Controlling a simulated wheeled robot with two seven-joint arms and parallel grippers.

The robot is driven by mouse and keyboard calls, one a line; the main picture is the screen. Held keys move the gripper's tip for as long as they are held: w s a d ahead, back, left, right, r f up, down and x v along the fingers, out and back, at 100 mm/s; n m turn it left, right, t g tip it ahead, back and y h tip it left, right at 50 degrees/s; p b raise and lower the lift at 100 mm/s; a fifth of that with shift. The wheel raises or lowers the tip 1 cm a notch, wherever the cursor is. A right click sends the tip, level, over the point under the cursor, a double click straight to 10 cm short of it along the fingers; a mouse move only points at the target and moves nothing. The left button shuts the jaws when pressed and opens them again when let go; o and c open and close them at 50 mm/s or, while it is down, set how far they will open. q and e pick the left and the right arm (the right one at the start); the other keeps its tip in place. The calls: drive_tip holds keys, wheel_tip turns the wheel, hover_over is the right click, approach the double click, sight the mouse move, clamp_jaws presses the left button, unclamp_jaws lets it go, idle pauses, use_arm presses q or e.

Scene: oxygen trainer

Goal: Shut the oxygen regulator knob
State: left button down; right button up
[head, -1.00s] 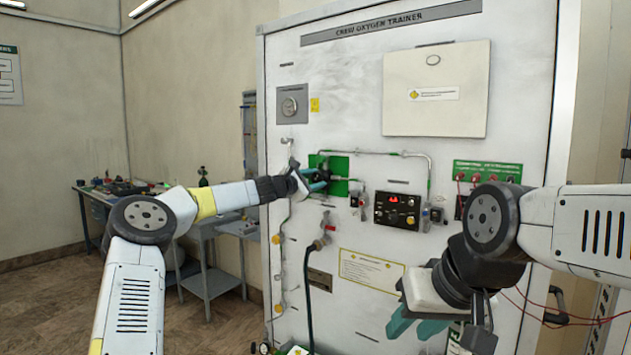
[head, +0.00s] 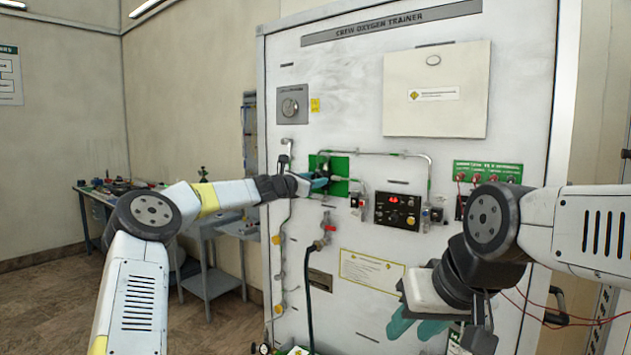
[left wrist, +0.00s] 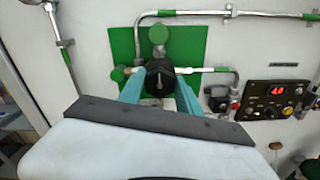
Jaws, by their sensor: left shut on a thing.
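The oxygen regulator knob (left wrist: 160,80) is black and round with a pale pointer line, in front of a green plate (left wrist: 191,42) on the white panel. In the left wrist view the pointer stands about upright. My left gripper (left wrist: 160,90) has its teal fingers on either side of the knob, shut on it. In the head view my left gripper (head: 318,183) reaches the green plate (head: 340,165) and hides most of the knob. My right gripper (head: 418,325) hangs low in front of the panel, its teal fingers apart and nothing seen between them.
Metal pipes (head: 385,153) run above and beside the green plate. A black control box with a red display (head: 397,211) is to its right, a hose valve (head: 318,245) below. A workbench (head: 205,235) stands at the left. The space before the lower panel is partly open.

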use_arm(q)
drive_tip(key=shift+a+f, duration=0.1)
drive_tip(key=shift+f, duration=0.05)
drive_tip(key=c, duration=0.8)
unclamp_jaws()
drive_tip(key=shift+c, duration=0.2)
drive_tip(key=v, duration=0.7)
drive_tip(key=shift+s+a, duration=0.2)
drive_tip(key=shift+s, duration=0.1)
